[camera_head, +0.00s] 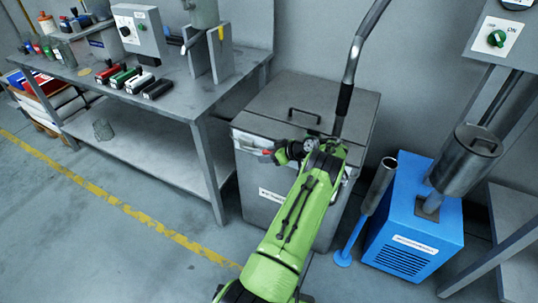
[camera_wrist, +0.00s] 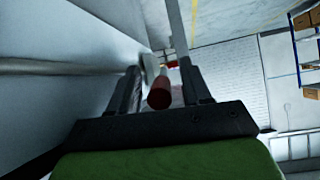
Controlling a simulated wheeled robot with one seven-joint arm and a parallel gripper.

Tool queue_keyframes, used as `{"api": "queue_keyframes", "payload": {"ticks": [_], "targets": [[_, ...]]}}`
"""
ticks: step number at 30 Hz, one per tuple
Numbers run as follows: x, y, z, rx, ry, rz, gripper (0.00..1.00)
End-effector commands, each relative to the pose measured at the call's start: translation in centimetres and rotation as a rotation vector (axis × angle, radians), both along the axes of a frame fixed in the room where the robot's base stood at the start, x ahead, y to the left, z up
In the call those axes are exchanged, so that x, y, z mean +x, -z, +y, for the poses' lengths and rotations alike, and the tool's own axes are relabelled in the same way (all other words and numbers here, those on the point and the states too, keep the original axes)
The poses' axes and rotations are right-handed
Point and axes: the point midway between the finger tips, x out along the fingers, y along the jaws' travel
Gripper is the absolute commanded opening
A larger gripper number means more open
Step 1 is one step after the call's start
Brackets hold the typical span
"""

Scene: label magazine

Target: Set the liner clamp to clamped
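The liner clamp's red handle (camera_wrist: 159,93) shows in the wrist view, between my gripper's two fingers with a gap on each side. In the head view a small red part (camera_head: 267,152) shows at the upper front of the grey lidded bin (camera_head: 262,207), beside a pale metal piece (camera_head: 252,143). My gripper (camera_wrist: 160,85) is open around the handle and does not visibly grip it. In the head view my green arm and wrist hide much of the clamp, so its position is unclear.
A metal hose (camera_head: 352,65) comes down behind my arm to the bin. A blue unit (camera_head: 414,215) with a metal cylinder stands to the right. A workbench (camera_head: 190,95) with tools stands to the left. Floor at the lower left is clear, with a yellow line (camera_head: 120,205).

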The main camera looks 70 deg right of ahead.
Motion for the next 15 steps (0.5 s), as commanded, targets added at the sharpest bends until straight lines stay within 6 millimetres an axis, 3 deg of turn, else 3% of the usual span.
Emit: {"api": "queue_keyframes", "payload": {"ticks": [8,15], "targets": [[-0.7,-0.7,0.0,-0.003,0.002,0.0,0.48],[-5.6,-4.4,1.2,-0.004,0.006,-0.001,0.48]]}}
